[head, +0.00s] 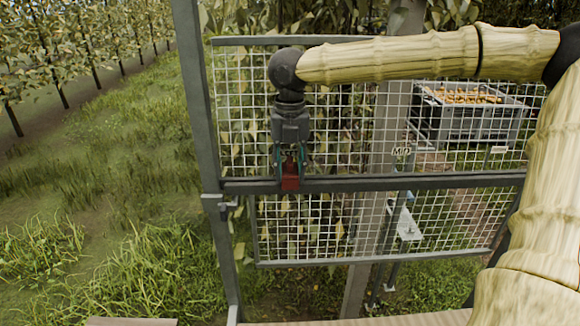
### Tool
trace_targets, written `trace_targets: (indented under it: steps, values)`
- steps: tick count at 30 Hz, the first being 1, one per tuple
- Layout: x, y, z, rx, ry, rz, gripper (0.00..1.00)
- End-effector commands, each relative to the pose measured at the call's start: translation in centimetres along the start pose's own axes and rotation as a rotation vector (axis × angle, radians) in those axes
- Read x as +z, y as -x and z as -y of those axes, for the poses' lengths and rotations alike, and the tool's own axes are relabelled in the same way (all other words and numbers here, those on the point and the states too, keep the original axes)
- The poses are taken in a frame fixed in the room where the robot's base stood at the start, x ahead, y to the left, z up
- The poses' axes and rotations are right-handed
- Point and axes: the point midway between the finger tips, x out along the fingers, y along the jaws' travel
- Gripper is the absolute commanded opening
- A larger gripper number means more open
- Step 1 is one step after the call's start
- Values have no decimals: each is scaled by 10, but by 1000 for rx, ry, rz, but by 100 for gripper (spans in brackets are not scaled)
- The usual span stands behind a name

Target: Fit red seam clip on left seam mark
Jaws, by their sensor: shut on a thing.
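My gripper (290,162) hangs down in front of the wire mesh panel, left of its middle. It is shut on the red seam clip (290,182). The clip is at the height of the dark horizontal rail (390,185) between the upper and lower mesh; I cannot tell whether it touches the rail. No left seam mark can be made out; my gripper and the clip cover that part of the rail. A label reading "MID" (401,151) shows farther right, above the rail.
A grey post (200,130) stands just left of the panel. A dark crate of orange-yellow fruit (425,115) stands behind the mesh at right, with a small pale label (499,150) near it. Open grass (110,180) lies at left.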

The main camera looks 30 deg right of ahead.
Motion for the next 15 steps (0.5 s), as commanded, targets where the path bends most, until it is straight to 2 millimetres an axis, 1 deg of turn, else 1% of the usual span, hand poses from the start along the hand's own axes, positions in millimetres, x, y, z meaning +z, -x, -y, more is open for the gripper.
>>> trace_targets:
  steps: [15]
  values:
    - [0, -4, 0, 0, 0, 0, 17]
